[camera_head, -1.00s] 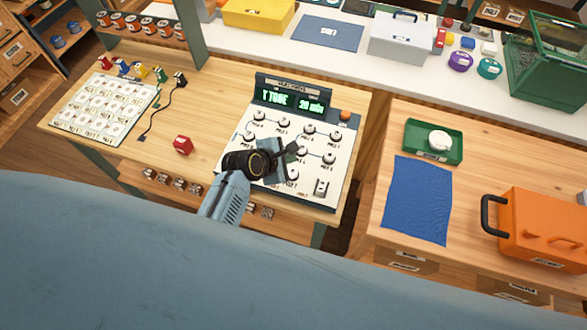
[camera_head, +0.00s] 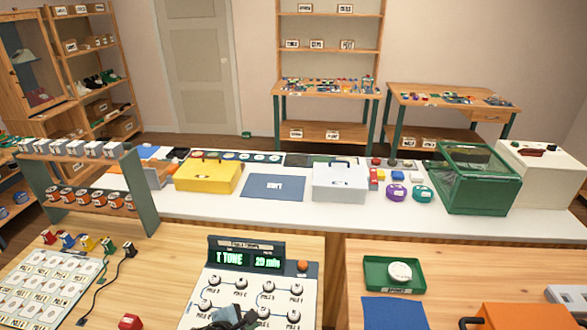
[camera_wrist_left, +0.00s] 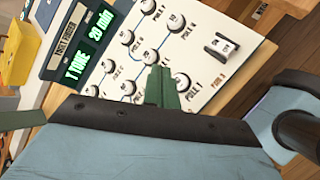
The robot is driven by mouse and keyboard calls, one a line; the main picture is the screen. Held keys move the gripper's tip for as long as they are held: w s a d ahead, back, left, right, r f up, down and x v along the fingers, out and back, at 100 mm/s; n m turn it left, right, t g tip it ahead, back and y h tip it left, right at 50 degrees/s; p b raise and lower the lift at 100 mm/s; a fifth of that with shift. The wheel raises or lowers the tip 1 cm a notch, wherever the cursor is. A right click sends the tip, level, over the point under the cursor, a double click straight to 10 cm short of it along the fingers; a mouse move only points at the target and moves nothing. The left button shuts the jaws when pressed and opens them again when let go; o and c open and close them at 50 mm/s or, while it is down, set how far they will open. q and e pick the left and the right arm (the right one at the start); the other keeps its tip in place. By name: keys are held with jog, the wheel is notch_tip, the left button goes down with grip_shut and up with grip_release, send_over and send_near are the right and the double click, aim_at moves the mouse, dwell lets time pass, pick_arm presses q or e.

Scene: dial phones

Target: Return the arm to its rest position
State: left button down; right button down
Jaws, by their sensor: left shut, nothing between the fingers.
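My left gripper (camera_head: 232,318) shows at the bottom edge of the head view, over the lower part of the dial panel (camera_head: 222,283). Most of that arm is out of the head view. In the left wrist view the gripper's green fingers (camera_wrist_left: 163,88) are shut and empty, in front of the panel's white face (camera_wrist_left: 205,25) with its round knobs. I cannot tell whether the fingertips touch the panel. The panel's lit display (camera_head: 254,260) reads "T TONE" and "20 min". My right gripper is not in view.
A card of labelled tiles (camera_head: 45,286), small coloured plugs and a red block (camera_head: 130,321) lie left of the panel. A green tray (camera_head: 378,283), blue cloth (camera_head: 393,313) and orange case (camera_head: 525,316) are right. A yellow box (camera_head: 207,177) stands behind.

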pick_arm(q)
jog(key=s+a+r+m+g+y, duration=0.1)
jog(key=s+a+r+m+g, duration=0.2)
jog(key=s+m, duration=0.5)
jog(key=s+a+r+m+y, duration=0.2)
jog(key=s+r+m, duration=0.2)
jog(key=s+m, duration=0.4)
jog(key=s+a+r+m+g+y, duration=0.1)
jog(key=s+a+r+m+g, duration=0.2)
jog(key=s+m, duration=0.45)
notch_tip(320, 180, down, 35)
jog(key=s+b, duration=0.3)
jog(key=b, duration=0.7)
jog(key=s+a+f+b, duration=0.1)
jog(key=s+f+b, duration=0.3)
jog(key=s+f, duration=0.3)
jog(key=s+a+f+g+b, duration=0.1)
jog(key=s+f+b, duration=0.3)
jog(key=s+f, duration=0.4)
notch_tip(320, 180, down, 6)
jog(key=shift+s+a+f, duration=0.2)
jog(key=shift+a+f, duration=0.05)
jog(key=shift+a, duration=0.2)
jog(key=shift+m, duration=0.25)
